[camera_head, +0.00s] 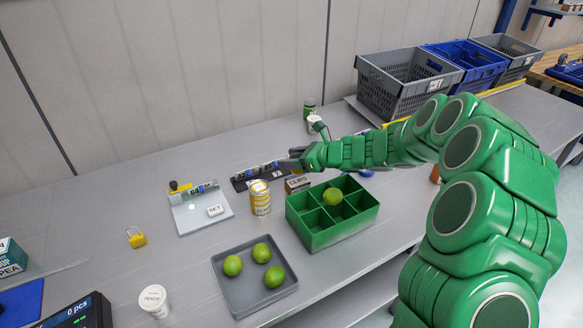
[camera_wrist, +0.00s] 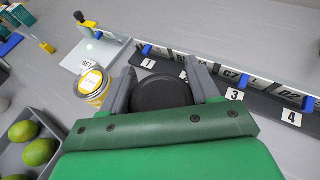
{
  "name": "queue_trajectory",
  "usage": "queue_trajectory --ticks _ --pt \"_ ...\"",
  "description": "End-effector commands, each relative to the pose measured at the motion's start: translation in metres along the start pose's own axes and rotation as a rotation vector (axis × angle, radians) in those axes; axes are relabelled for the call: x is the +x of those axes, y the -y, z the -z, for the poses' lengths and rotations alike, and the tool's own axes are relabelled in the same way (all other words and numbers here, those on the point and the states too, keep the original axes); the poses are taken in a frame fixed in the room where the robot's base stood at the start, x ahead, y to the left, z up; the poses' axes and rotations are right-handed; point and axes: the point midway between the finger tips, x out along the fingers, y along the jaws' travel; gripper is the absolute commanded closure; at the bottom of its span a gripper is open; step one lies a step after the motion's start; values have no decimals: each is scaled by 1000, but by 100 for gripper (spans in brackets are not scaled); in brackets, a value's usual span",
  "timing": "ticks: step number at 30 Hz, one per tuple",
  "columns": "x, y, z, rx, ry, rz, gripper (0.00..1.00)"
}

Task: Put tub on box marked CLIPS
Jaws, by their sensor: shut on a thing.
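My gripper (camera_head: 290,163) reaches over the back of the table, just behind and above the small brown box marked CLIPS (camera_head: 298,184). In the wrist view my gripper (camera_wrist: 163,88) is shut on a round thing with a flat black top, which I take to be the tub (camera_wrist: 160,94). Its sides and underside are hidden, so I cannot tell whether it touches anything below. The CLIPS box stands between a yellow and white can (camera_head: 260,198) and a green divided crate (camera_head: 318,236); the wrist view does not show it.
A numbered dark rack (camera_wrist: 262,104) with labelled blocks lies behind. The crate holds a lime (camera_head: 333,196). A grey tray (camera_head: 228,290) with 3 limes is in front. A white PEACH cup (camera_head: 154,300) and yellow padlock (camera_head: 136,237) stand left. Grey tabletop is clear between them.

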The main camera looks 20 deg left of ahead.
Motion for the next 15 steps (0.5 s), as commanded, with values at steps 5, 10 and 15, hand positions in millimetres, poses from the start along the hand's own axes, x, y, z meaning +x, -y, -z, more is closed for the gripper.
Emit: queue_trajectory --ticks 5,10,15 --pt "8 6 7 -1 0 0 73" --pt "11 9 9 -1 0 0 73" --pt "19 11 23 3 0 -1 73"
